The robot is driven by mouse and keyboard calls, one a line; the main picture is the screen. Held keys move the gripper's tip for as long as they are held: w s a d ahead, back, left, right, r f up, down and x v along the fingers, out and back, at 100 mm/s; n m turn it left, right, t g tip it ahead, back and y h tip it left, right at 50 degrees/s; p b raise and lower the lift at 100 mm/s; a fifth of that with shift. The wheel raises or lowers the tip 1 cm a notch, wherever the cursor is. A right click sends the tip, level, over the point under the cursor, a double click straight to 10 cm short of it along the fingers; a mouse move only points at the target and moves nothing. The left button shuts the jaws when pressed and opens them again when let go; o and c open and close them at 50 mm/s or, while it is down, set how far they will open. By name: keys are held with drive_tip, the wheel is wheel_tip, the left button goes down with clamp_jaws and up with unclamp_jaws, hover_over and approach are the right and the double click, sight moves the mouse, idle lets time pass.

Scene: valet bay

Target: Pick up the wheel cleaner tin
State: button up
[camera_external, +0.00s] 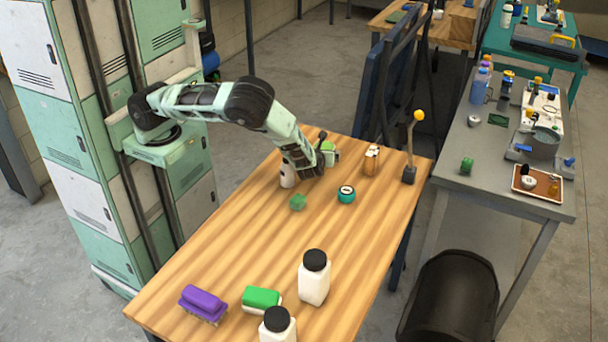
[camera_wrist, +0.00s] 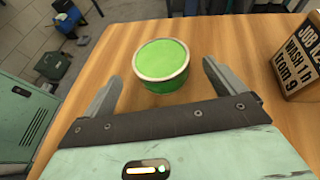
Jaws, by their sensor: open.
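A round green tin (camera_wrist: 162,60) with a pale rim stands upright on the wooden table, seen in the wrist view just beyond and between the fingertips. My gripper (camera_wrist: 162,76) is open, with one finger on each side and a gap to the tin. In the external view, my gripper (camera_external: 325,160) is low over the far part of the table, and a green thing (camera_external: 331,148) beside it, partly hidden, looks like the same tin. A teal tin (camera_external: 346,194) with a pale, dark-marked top stands nearer. I cannot read a wheel cleaner label on either.
A wooden block with lettering (camera_wrist: 300,58) stands right of the tin; it also shows in the external view (camera_external: 371,161). A green block (camera_external: 298,202), a white container (camera_external: 287,175) and a yellow-knobbed lever (camera_external: 410,150) are nearby. White bottles (camera_external: 314,280) stand nearer; the table's middle is clear.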

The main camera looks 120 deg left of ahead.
drive_tip(key=x, duration=0.5)
drive_tip(key=shift+p, duration=0.35)
drive_tip(key=shift+w, duration=0.1)
drive_tip(key=shift+c, duration=0.2)
drive_tip(key=c, duration=1.2)
